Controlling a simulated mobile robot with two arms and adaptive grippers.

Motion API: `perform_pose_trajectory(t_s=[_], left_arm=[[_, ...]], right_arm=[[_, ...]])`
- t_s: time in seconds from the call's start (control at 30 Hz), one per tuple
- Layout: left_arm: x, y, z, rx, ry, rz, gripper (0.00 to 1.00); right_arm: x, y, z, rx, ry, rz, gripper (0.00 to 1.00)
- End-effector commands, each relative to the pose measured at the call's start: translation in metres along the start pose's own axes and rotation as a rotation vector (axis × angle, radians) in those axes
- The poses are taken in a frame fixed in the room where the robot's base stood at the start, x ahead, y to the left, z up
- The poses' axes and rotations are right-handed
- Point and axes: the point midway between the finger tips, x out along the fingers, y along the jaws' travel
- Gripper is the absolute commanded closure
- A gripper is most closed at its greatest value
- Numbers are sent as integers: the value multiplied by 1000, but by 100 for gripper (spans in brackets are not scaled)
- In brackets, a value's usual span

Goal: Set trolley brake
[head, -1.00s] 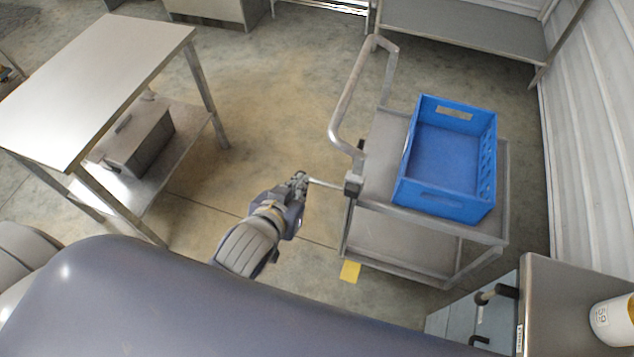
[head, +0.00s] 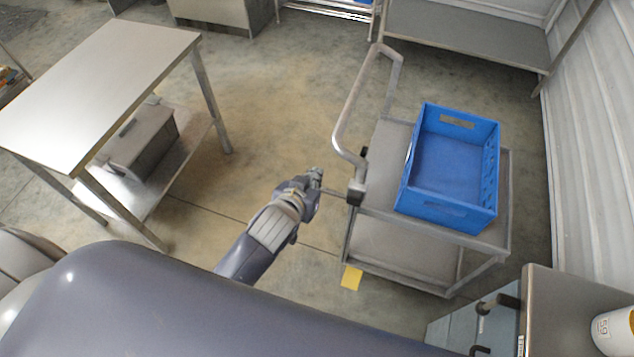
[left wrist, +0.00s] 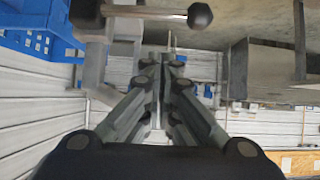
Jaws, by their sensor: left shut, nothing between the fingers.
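The trolley (head: 384,174) is a grey metal cart with a tall bent handle. A thin brake lever (head: 333,193) sticks out to the left from a dark block (head: 356,192) at its near left corner. In the left wrist view the lever (left wrist: 145,11) runs across the top and ends in a black ball knob (left wrist: 200,16). My left gripper (head: 315,175) is at the lever's outer end and hides the knob in the head view. In the left wrist view its fingers (left wrist: 163,62) are shut and empty, below the lever in the picture. I cannot tell whether they touch it. My right gripper is not in view.
A blue crate (head: 448,207) sits on the trolley's top shelf. A yellow marker (head: 351,278) lies on the floor by the trolley. A steel table (head: 95,80) stands left, a cabinet (head: 560,300) near right. The floor between table and trolley is clear.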

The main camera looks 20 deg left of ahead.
Motion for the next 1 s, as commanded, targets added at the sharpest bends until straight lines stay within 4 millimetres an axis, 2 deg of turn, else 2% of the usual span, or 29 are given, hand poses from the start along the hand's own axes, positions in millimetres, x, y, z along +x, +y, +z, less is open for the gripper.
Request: perform_pose_trajectory(t_s=[0.07,0.1,0.33,1.0], left_arm=[[14,0,-1,1,0,0,100],[19,0,6,2,-4,-1,100],[36,0,25,0,-2,1,100],[42,-1,31,-21,-1,15,100]], right_arm=[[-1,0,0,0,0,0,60],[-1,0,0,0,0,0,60],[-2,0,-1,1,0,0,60],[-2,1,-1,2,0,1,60]])
